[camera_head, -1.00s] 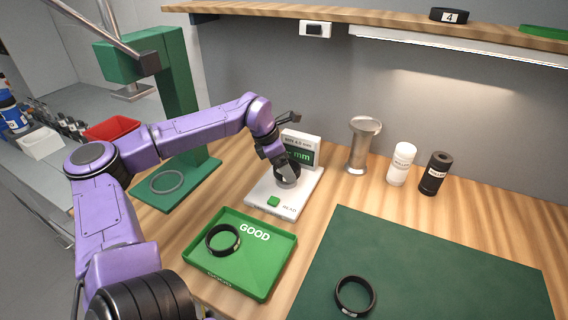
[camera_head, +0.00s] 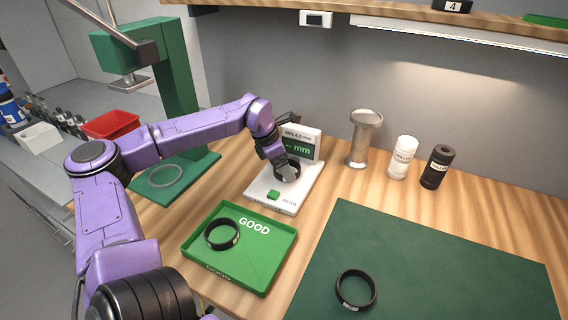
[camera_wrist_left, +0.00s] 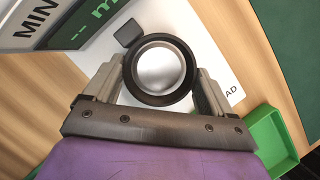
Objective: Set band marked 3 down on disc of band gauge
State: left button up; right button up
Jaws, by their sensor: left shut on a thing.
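My left gripper (camera_head: 287,168) is at the white band gauge (camera_head: 262,190), whose display reads "-- mm". In the left wrist view the gripper (camera_wrist_left: 160,72) is shut on a black band (camera_wrist_left: 160,99), one finger on each side. The silver disc (camera_wrist_left: 162,66) of the gauge shows through the band's opening. The band (camera_head: 293,179) looks level and low over the disc; I cannot tell whether it touches. Its number is not visible. My right gripper is not in view.
A green GOOD tray (camera_head: 262,268) in front of the gauge holds a black band (camera_head: 207,238). Another band (camera_head: 339,291) lies on the dark green mat (camera_head: 440,255). A metal stand (camera_head: 360,145) and white (camera_head: 403,160) and black (camera_head: 436,170) bottles stand to the right.

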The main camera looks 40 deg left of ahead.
pick_arm(q)
jog(key=shift+f, duration=0.45)
jog(key=o, duration=0.8)
jog(key=shift+o, duration=0.2)
jog(key=b+v, duration=0.1)
jog(key=v, duration=0.9)
jog(key=shift+r, duration=0.25)
jog(key=shift+s+a, duration=0.1)
